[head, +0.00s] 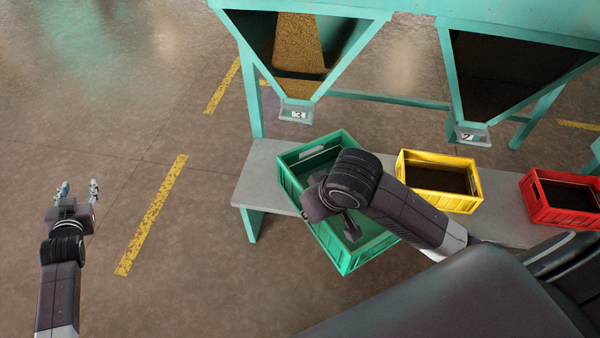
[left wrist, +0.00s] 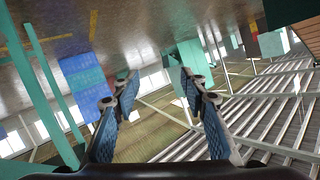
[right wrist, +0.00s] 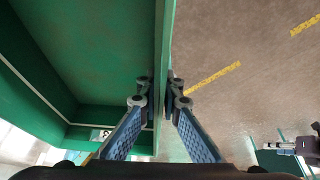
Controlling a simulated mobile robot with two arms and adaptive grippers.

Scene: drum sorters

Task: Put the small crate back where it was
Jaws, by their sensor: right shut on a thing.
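The green crate (head: 291,182) sits at the left end of the grey bench (head: 252,179), turned askew, with its near end out past the front edge. I cannot tell whether it rests on the bench or hangs slightly above it. My right gripper is shut on a wall of this crate; the right wrist view shows its fingers (right wrist: 161,90) on both sides of the green wall (right wrist: 163,45). In the head view my right arm hides these fingers and part of the crate. My left gripper (head: 78,188) is open and empty, over the floor at far left.
A yellow crate (head: 446,198) and a red crate (head: 533,203) stand further right on the bench. Teal hoppers labelled 3 (head: 296,113) and 2 (head: 467,135) hang above and behind. Grain shows in hopper 3. The floor at left is clear, with yellow stripes (head: 152,213).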

